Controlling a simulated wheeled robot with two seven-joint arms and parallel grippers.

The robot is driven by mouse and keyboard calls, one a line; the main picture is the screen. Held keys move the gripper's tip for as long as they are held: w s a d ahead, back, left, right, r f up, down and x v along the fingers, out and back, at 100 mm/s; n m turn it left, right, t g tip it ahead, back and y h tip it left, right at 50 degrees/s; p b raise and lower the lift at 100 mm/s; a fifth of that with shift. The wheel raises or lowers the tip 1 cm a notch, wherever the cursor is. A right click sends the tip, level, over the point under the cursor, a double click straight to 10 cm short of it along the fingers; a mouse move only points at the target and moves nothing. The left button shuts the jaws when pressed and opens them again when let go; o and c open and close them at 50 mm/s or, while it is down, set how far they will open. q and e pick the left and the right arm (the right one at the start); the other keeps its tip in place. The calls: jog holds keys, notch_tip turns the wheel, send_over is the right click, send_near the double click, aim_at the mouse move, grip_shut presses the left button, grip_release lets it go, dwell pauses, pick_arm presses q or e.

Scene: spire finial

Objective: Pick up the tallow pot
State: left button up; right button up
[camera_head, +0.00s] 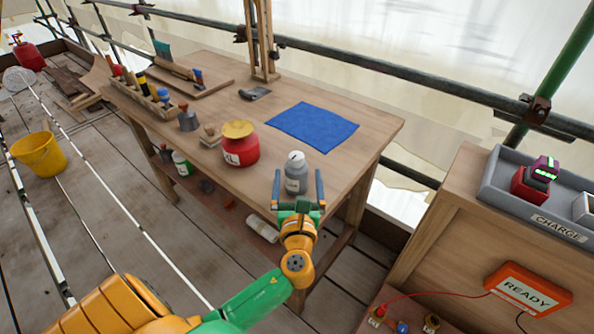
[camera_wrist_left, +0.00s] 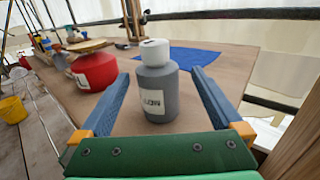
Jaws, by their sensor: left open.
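A grey pot with a white cap (camera_head: 296,175) stands upright near the front edge of the wooden workbench (camera_head: 365,140). It also shows in the left wrist view (camera_wrist_left: 157,85), where its white label is only partly legible. A red pot with a tan lid (camera_head: 240,150) stands to its left; its label is also hard to read. I cannot tell for sure from the labels which is the tallow pot. My left gripper (camera_head: 298,182) is open, its two blue fingers on either side of the grey pot, with a gap on each side. My right gripper is out of view.
A blue cloth (camera_head: 313,127) lies flat behind the grey pot. A tool rack (camera_head: 145,92) and small items stand at the bench's left. A charger tray (camera_head: 510,196) sits on the cabinet at right. A yellow bucket (camera_head: 40,155) stands on the planks.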

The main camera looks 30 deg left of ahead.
pick_arm(q)
jog(key=x, duration=0.4)
jog(key=shift+a+f, duration=0.25)
jog(key=shift+f, duration=0.15)
jog(key=shift+s+d+r, duration=0.15)
jog(key=shift+s+r, duration=0.05)
jog(key=shift+s, duration=0.05)
jog(key=c, duration=1.5)
jog(key=shift+r, duration=0.1)
